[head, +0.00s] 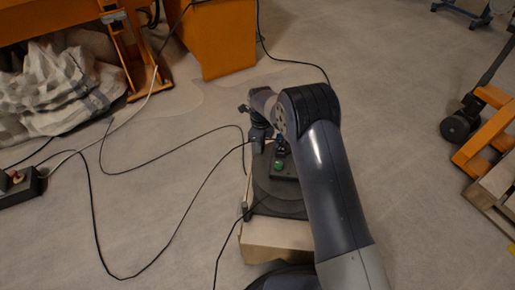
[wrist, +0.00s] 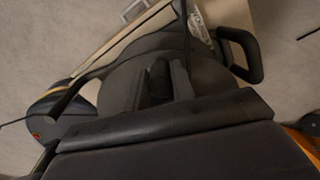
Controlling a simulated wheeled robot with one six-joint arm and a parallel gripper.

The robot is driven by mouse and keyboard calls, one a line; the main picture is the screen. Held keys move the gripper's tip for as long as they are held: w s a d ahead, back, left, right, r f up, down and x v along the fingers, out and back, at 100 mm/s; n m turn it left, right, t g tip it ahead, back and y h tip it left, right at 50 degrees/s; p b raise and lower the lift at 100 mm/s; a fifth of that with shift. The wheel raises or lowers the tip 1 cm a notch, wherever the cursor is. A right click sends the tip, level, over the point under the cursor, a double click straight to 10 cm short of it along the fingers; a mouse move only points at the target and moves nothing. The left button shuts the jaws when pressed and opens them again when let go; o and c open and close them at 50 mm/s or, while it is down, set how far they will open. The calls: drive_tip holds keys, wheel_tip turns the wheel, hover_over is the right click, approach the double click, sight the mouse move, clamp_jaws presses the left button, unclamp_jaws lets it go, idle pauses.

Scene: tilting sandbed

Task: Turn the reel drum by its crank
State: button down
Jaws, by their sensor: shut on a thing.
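The reel drum (wrist: 125,65) shows in the wrist view as a dark, rounded disc under my gripper. My gripper (wrist: 160,72) has its two grey fingers on either side of a short dark knob, the crank's handle (wrist: 160,84), and is shut on it. The rest of the crank is hidden by the fingers and the gripper body. In the head view, the dark round drum (head: 268,198) lies on a pale base, partly covered by my arm. The fingertips are too small and hidden to make out there.
A black loop handle (wrist: 251,72) stands at the drum's right in the wrist view. The pale base (head: 268,236) sits on open floor. Black cables (head: 150,165) run across the floor to the left. A pallet and orange cart (head: 490,140) stand at the right.

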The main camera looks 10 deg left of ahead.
drive_tip(key=shift+w+d+m, duration=0.3)
drive_tip(key=shift+w+m, duration=0.25)
drive_tip(key=shift+w+d+m, duration=0.25)
drive_tip(key=shift+w+m, duration=0.3)
drive_tip(key=c, duration=1.2)
unclamp_jaws()
wheel_tip(320, 180, up, 11)
drive_tip(key=p, duration=0.2)
drive_tip(key=shift+f+p, duration=0.1)
drive_tip(key=shift+p, duration=0.2)
